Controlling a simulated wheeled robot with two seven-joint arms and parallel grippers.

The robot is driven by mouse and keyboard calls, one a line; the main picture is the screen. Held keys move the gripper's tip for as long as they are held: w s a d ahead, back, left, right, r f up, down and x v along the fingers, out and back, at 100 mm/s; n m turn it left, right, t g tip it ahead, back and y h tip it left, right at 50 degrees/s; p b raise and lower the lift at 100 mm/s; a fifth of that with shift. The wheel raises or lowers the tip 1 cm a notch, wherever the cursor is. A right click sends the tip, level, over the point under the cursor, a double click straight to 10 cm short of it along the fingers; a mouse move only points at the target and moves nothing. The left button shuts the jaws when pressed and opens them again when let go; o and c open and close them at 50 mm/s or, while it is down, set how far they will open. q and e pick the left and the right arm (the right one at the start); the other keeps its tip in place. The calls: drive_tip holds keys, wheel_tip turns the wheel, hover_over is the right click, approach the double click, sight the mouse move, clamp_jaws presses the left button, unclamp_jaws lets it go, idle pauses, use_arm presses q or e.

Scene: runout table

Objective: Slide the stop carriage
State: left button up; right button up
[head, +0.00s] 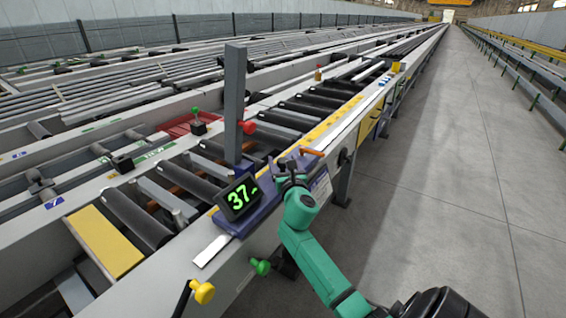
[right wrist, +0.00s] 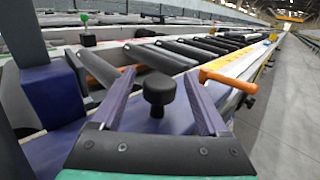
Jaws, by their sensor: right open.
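The stop carriage (head: 262,208) is a blue block on the near rail of the runout table, with a tall grey post (head: 235,105) and a black display (head: 238,197) with green digits starting "37". In the right wrist view its blue top (right wrist: 175,122) carries an upright black knob (right wrist: 160,90). My right gripper (head: 291,176) is over the carriage's right end. In the right wrist view, its open fingers (right wrist: 160,84) stand on either side of the knob, with gaps showing. An orange handle (head: 311,151) is just beyond; it also shows in the wrist view (right wrist: 228,80). My left gripper is out of view.
Black rollers (head: 180,182) lie behind the rail. A red knob (head: 248,127) sits by the post. A green knob (head: 261,266) and a yellow knob (head: 203,292) stick out at the near side. The floor (head: 450,190) on the right is clear.

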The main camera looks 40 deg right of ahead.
drive_tip(key=shift+w+d, duration=0.1)
drive_tip(key=shift+w, duration=0.1)
clamp_jaws()
drive_tip(key=shift+f, duration=0.1)
idle(1.2)
